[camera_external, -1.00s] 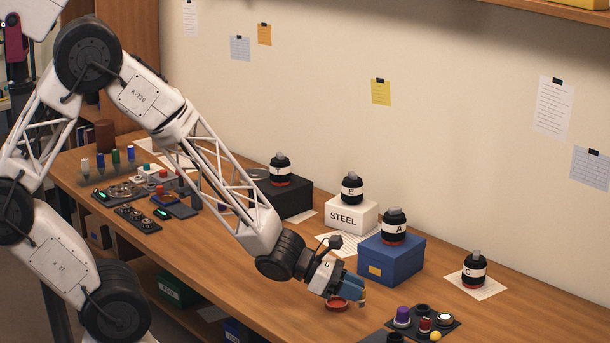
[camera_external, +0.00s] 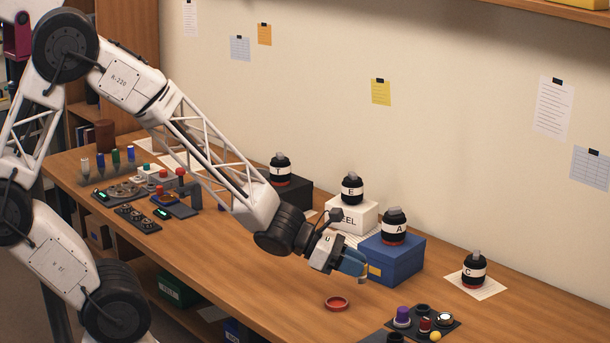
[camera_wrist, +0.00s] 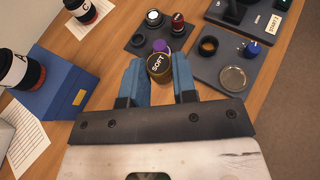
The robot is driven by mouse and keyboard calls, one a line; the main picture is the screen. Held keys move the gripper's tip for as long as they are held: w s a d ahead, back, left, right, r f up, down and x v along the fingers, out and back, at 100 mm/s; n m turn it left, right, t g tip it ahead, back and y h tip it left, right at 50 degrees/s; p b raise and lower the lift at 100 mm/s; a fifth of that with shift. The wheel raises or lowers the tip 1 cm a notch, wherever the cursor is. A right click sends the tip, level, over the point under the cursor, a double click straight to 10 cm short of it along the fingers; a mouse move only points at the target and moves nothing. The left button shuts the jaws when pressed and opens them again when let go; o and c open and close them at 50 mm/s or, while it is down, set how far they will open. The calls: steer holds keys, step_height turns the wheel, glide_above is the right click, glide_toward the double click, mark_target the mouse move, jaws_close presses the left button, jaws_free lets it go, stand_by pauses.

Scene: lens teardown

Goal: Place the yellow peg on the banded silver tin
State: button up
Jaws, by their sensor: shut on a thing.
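My gripper (camera_external: 356,270) is above the bench, in front of the blue box. In the wrist view its blue fingers are shut on a dark, gold-rimmed cylinder (camera_wrist: 160,66) marked SOFT. I cannot make out a yellow peg; a small round yellow thing (camera_external: 435,336) sits at the dark tray's front edge. I cannot pick out a banded silver tin for sure. Black canisters with white bands and grey tops stand at the back, among them A (camera_external: 394,227) and C (camera_external: 474,270).
A red ring (camera_external: 336,303) lies on the bench below my gripper. The blue box (camera_external: 405,262) is close behind it. The dark tray (camera_external: 447,321) at the front right holds a purple knob (camera_external: 402,316) and other small parts. Bare wood lies left of the red ring.

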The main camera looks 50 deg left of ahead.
step_height(320, 180, up, 8)
steer(key=w+a+r+n+t+y, duration=0.1)
steer(key=w+a+n+t+y, duration=0.15)
steer(key=w+a, duration=0.75)
steer(key=w+a+n+t+y, duration=0.1)
steer(key=w+a+n+y, duration=0.3)
steer(key=a, duration=1)
steer(key=w+a+r+n+t+y, duration=0.1)
steer(key=w+a+n+t, duration=0.1)
steer(key=w+a, duration=0.9)
steer(key=s+a+f+n+y, duration=0.1)
steer(key=a+n+y, duration=0.15)
steer(key=a, duration=1.55)
steer(key=s+a+f+n+y, duration=0.15)
steer(key=a+y, duration=0.25)
steer(key=a, duration=1.4)
step_height(320, 180, down, 10)
steer(key=n, duration=0.1)
steer(key=shift+s+f, duration=0.2)
steer(key=shift+s, duration=0.1)
steer(key=shift+w+a, duration=0.15)
steer(key=shift+a, duration=0.05)
